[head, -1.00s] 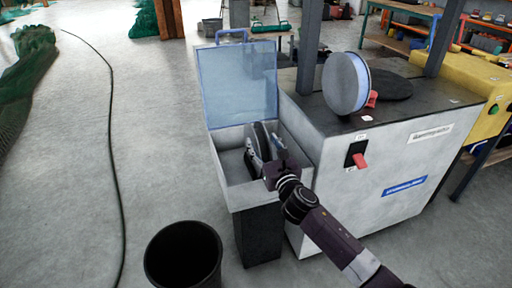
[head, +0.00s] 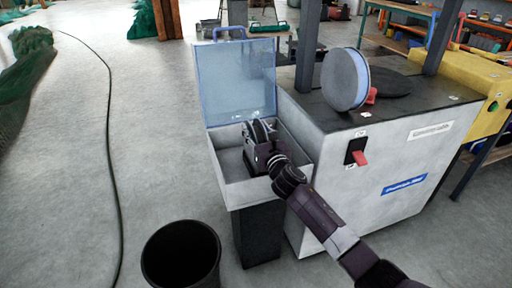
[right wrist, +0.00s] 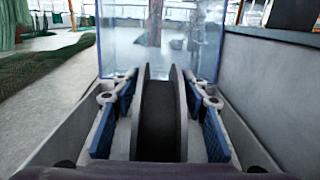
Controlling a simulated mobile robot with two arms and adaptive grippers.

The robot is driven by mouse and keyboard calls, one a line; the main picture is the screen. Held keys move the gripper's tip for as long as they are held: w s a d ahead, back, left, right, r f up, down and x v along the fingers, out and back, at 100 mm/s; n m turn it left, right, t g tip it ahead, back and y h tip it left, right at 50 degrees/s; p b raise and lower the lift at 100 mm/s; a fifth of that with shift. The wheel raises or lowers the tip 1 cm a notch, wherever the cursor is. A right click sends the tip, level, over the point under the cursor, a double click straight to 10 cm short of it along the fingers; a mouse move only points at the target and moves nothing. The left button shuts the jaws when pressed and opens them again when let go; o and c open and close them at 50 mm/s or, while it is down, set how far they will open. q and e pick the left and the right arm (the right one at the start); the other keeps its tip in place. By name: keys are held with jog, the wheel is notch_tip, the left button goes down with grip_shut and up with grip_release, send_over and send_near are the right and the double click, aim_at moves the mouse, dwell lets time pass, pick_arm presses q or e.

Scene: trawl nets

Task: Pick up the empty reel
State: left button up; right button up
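The empty reel (right wrist: 160,122) is dark, with two thin flanges. In the right wrist view it stands on edge between the two blue-padded fingers of my right gripper (right wrist: 162,88). The fingers are open, one on each side, and a gap shows at least on the right side. In the head view my right gripper (head: 258,132) reaches down into the grey open bin (head: 229,178) and mostly hides the reel. My left gripper is not in view.
A clear bluish lid (head: 238,80) stands raised behind the bin. A black bucket (head: 181,255) stands on the floor in front.

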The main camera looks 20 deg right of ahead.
grip_shut()
jog(key=shift+r, duration=0.25)
